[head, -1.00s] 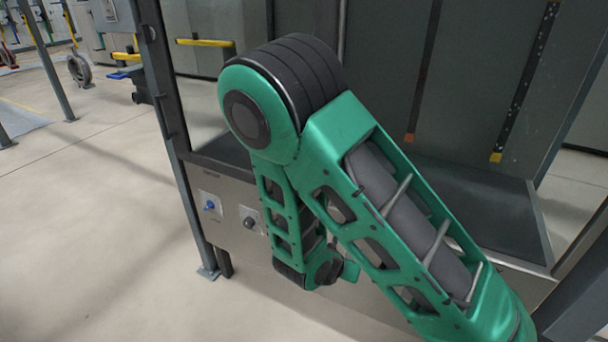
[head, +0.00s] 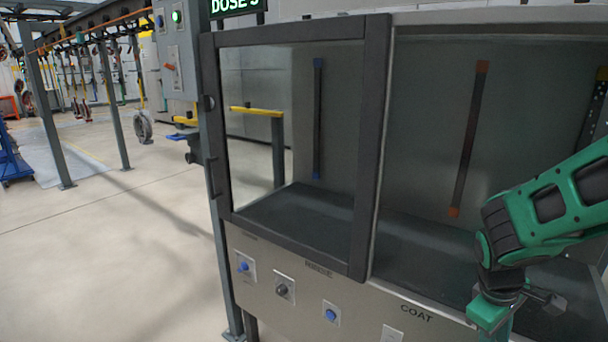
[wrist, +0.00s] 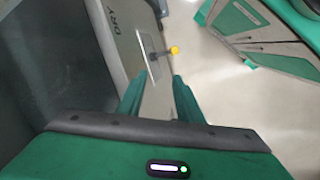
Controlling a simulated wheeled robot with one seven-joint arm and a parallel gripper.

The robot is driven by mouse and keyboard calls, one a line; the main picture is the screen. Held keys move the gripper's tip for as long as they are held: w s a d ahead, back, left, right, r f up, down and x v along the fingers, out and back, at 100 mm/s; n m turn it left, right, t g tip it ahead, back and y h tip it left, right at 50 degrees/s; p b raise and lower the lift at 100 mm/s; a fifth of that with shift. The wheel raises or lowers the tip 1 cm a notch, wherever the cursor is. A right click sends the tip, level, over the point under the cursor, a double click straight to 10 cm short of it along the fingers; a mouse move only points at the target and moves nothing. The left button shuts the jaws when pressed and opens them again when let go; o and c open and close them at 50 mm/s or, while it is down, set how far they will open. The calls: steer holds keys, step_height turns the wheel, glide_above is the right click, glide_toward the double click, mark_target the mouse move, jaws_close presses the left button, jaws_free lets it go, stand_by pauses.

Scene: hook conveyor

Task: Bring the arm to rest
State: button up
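My arm (head: 570,200) is folded at the right side of the head view, in front of the booth. In the wrist view, the two green fingers of my gripper (wrist: 158,88) stand apart with nothing between them. In the head view only the wrist end shows at the lower right, and the fingertips are out of the picture. In the wrist view, a yellow knob (wrist: 174,50) on a front panel marked DRY lies beyond the fingertips, apart from them.
The booth has a dark-framed glass door (head: 290,150) on the left and an open bay to its right. Its front panel carries a blue button (head: 331,314) and a dark knob (head: 284,290). A grey post (head: 215,190) stands left. The floor (head: 100,250) further left is clear.

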steer(key=s+d+r+m+y, duration=0.1)
steer(key=s+r+m, duration=0.3)
steer(key=s+m, duration=0.2)
steer(key=s+r+m+y, duration=0.2)
steer(key=s+r+m, duration=0.3)
steer(key=s, duration=0.3)
steer(key=shift+s+d+r+m, duration=0.25)
steer(key=shift+d+m, duration=0.1)
steer(key=shift+m, duration=0.15)
